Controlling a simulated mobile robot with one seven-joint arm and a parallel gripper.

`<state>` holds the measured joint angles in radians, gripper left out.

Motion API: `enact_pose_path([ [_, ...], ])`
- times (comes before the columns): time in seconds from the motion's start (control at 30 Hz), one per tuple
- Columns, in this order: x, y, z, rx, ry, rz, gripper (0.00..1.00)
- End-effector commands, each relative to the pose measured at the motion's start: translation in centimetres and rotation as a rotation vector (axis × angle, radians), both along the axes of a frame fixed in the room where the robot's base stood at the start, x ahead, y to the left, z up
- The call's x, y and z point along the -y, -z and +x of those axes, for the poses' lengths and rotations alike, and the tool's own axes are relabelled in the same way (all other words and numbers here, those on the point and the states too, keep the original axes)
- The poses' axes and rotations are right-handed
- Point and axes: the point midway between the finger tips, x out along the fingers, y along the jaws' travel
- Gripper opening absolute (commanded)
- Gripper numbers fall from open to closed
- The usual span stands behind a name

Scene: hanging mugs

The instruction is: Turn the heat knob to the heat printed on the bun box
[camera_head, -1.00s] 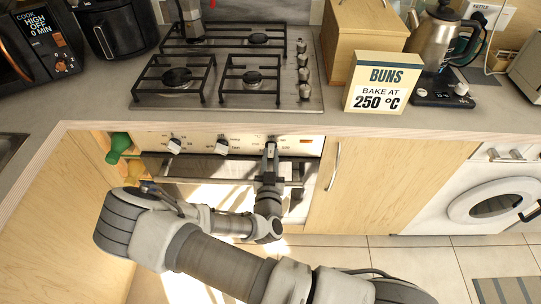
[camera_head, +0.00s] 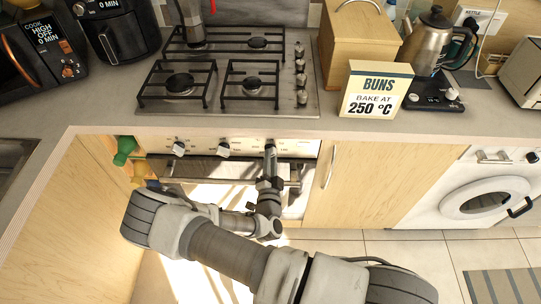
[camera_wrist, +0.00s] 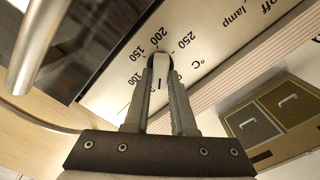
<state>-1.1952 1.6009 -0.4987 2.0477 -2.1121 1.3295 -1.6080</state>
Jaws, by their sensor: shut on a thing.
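The bun box (camera_head: 376,90) is a cream and yellow box on the counter, printed "BUNS, BAKE AT 250 °C". My gripper (camera_head: 270,147) reaches up to the right end of the oven's control panel (camera_head: 246,145). In the wrist view my gripper (camera_wrist: 162,72) is shut on the heat knob (camera_wrist: 162,70), a pale knob with a dark line.
Two other knobs (camera_head: 179,148) (camera_head: 223,149) sit left on the panel. The oven handle bar (camera_head: 225,181) runs below it, close to my arm; it also shows in the wrist view (camera_wrist: 37,40). The gas hob (camera_head: 230,85) lies above.

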Motion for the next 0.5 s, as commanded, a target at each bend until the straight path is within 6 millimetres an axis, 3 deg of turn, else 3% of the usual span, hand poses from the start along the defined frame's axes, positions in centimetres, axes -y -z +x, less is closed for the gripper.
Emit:
enact_pose_path([
  [0.5,0.11,-0.03,0.06,0.018,0.000,0.492,0.00],
])
